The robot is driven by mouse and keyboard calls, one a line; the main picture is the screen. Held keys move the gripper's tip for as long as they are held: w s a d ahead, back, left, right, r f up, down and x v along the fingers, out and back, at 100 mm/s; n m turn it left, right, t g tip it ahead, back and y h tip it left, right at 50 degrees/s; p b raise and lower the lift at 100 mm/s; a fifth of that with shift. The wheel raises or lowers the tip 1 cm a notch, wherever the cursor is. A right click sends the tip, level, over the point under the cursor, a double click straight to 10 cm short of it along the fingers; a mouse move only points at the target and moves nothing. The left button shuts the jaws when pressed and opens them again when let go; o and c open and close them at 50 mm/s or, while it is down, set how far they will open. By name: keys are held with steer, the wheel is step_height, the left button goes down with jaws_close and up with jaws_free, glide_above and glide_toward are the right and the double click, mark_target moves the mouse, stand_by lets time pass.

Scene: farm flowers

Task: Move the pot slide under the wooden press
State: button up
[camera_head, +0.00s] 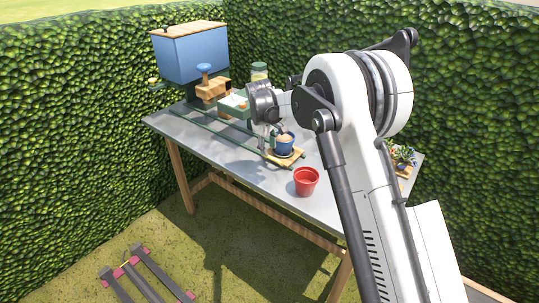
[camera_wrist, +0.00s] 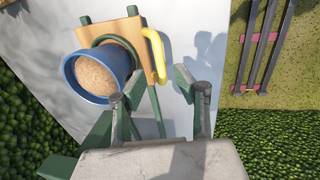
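The pot slide (camera_head: 294,158) is a wooden board on the table, with the blue pot (camera_head: 284,145) on it. In the wrist view, the slide (camera_wrist: 121,29) has a yellow handle (camera_wrist: 156,57), and the blue pot (camera_wrist: 95,75) is full of tan-brown material. My gripper (camera_head: 265,143) points down just left of the pot. Its fingers (camera_wrist: 161,95) are apart in the wrist view, with the handle just ahead of the gap; contact is not clear. The wooden press (camera_head: 212,88), with a blue knob on top, stands further back left.
Green rails (camera_head: 218,133) run along the table (camera_head: 330,208) from the press side to the slide. A blue hopper (camera_head: 190,52) stands at the far left. A red pot (camera_head: 306,181) stands in front of the slide. A potted plant (camera_head: 403,157) stands at the right.

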mark_target(269, 157)
steer(key=shift+w+d+f, duration=0.1)
steer(key=shift+w+f, duration=0.1)
steer(key=shift+f, duration=0.85)
steer(key=shift+w+d+f, duration=0.1)
steer(key=shift+w+f, duration=0.05)
steer(key=shift+f, duration=0.85)
jaws_close()
